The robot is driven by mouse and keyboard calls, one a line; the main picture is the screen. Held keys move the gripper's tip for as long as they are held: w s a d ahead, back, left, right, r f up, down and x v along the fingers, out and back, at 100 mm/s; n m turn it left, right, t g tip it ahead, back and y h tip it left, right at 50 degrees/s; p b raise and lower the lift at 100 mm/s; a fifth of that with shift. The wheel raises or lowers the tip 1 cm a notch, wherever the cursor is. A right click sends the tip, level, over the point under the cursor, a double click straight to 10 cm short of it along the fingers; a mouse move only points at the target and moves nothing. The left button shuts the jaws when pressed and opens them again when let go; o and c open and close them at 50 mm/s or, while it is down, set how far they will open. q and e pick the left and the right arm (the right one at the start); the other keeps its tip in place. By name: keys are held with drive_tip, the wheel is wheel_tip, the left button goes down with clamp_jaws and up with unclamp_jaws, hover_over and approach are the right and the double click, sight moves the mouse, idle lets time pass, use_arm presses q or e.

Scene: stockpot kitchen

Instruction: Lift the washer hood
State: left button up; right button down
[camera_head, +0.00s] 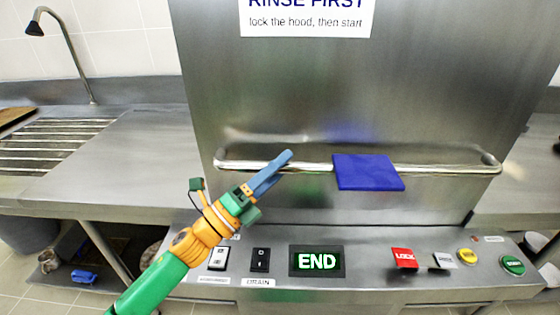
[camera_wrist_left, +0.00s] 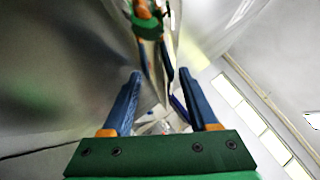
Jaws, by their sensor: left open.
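The washer hood (camera_head: 300,90) is a large brushed-steel box front, down behind the control panel. A long steel bar handle (camera_head: 450,168) runs across its lower front, and a blue pad (camera_head: 368,172) covers part of the bar right of centre. My left gripper (camera_head: 286,156) is at the bar's left half, left of the blue pad, with its blue fingers overlapping the bar. In the left wrist view its two fingers (camera_wrist_left: 161,76) are apart, with shiny steel and a mirrored gripper ahead. I cannot tell whether the bar lies between them. My right gripper is not in view.
The control panel below has a display (camera_head: 317,261) reading END, a red LOCK switch (camera_head: 404,258), a yellow button (camera_head: 467,255), a green START button (camera_head: 513,265) and two rocker switches at left. A steel counter (camera_head: 120,160) with a tap (camera_head: 75,50) stands left. A sign hangs on the hood.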

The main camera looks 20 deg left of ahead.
use_arm(q)
drive_tip(key=shift+s+r, duration=0.15)
clamp_jaws()
idle(1.4)
